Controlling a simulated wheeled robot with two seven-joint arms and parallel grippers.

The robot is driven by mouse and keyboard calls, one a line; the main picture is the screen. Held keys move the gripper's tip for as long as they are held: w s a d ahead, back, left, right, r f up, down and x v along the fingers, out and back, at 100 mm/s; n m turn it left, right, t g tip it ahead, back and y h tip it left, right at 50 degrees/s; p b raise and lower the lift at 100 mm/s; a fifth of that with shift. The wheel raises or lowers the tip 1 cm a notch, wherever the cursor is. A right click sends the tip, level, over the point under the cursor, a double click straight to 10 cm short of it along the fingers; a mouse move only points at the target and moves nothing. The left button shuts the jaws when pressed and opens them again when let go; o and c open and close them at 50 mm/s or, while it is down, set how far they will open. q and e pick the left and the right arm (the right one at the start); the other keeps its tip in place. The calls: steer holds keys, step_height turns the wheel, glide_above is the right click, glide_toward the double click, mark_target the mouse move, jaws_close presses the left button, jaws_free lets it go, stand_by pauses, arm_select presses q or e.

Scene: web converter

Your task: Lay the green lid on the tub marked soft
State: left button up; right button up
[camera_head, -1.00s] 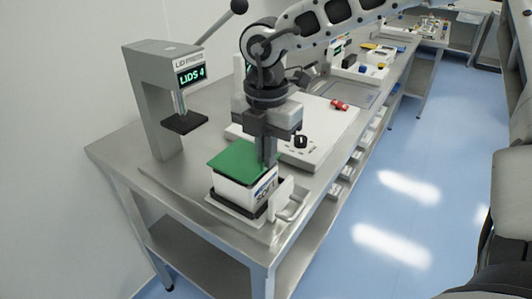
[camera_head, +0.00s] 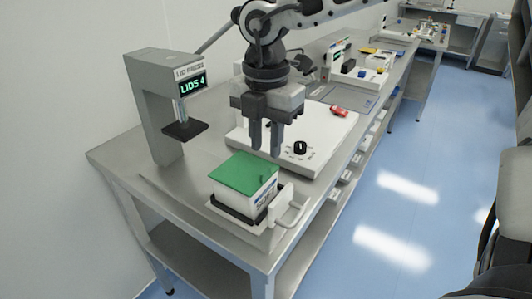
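The green lid (camera_head: 245,173) lies flat on top of the white tub (camera_head: 262,199) and appears to cover its opening. The tub's front label is only partly legible now; it reads as SOFT in the earlier frame. The tub sits in a dark-based holder at the near end of the bench. My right gripper (camera_head: 265,148) is above and behind the lid, pointing down. Its two fingers are apart with nothing between them, clear of the lid. My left gripper is out of view.
A grey lid press (camera_head: 150,95) with a LIDS 4 display stands at left, its dark plate (camera_head: 184,130) raised. A white unit with a black knob (camera_head: 300,147) and a red object (camera_head: 338,111) are behind the tub. A metal handle (camera_head: 291,215) sticks out right of the holder.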

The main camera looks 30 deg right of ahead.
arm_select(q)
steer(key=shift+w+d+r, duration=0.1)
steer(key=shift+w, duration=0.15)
arm_select(e)
step_height(320, 180, up, 8)
steer(key=shift+r, duration=0.15)
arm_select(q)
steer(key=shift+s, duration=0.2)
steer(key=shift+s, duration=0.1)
arm_select(e)
steer(key=shift+s, duration=0.1)
